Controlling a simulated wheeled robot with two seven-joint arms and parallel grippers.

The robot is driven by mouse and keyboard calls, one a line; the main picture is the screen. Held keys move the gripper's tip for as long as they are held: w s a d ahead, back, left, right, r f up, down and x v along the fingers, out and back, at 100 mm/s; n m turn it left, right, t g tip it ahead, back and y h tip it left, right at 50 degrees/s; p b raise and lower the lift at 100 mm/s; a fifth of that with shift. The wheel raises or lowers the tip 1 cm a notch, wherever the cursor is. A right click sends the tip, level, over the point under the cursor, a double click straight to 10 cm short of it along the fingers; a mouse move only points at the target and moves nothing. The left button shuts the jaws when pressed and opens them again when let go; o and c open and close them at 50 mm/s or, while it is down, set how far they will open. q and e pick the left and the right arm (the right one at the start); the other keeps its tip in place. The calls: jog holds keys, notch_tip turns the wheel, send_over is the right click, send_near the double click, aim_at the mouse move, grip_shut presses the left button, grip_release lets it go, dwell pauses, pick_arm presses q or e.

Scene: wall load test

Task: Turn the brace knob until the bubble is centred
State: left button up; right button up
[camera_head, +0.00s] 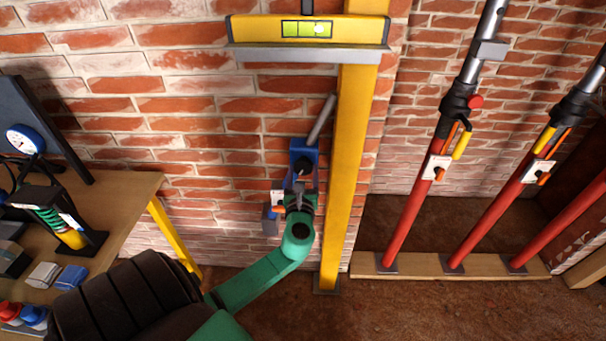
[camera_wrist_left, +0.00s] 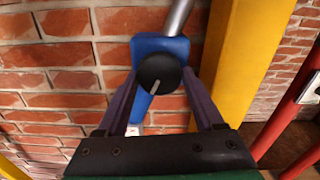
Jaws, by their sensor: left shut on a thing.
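The spirit level (camera_head: 308,30) is yellow and sits on a grey ledge at the top, in front of the yellow post (camera_head: 351,160). Its green vial shows a pale bubble (camera_head: 320,29) right of the middle, too small to place exactly. The blue brace bracket (camera_head: 312,150) carries a grey tube and a black round knob (camera_head: 303,164). In the left wrist view the knob (camera_wrist_left: 160,72) has a pale mark pointing down and slightly left. My left gripper (camera_head: 301,172) is shut on the knob, with one finger on each side. My right gripper is in neither view.
Red props (camera_head: 408,215) stand on a wooden sill (camera_head: 420,265) at the right. A wooden table (camera_head: 110,205) at the left holds a gauge (camera_head: 25,140), a spring device and small blocks. A brick wall stands close behind the bracket.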

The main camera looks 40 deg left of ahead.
pick_arm(q)
jog(key=n+b, duration=0.2)
jog(key=n, duration=0.2)
jog(key=shift+f+b, duration=0.2)
jog(key=shift+b, duration=0.1)
jog(key=shift+d+r+n+b, duration=0.1)
jog(key=shift+n+b, duration=0.4)
jog(key=shift+n, duration=0.6)
jog(key=o, duration=1.4)
jog(key=shift+c, duration=0.2)
jog(key=shift+r, duration=0.1)
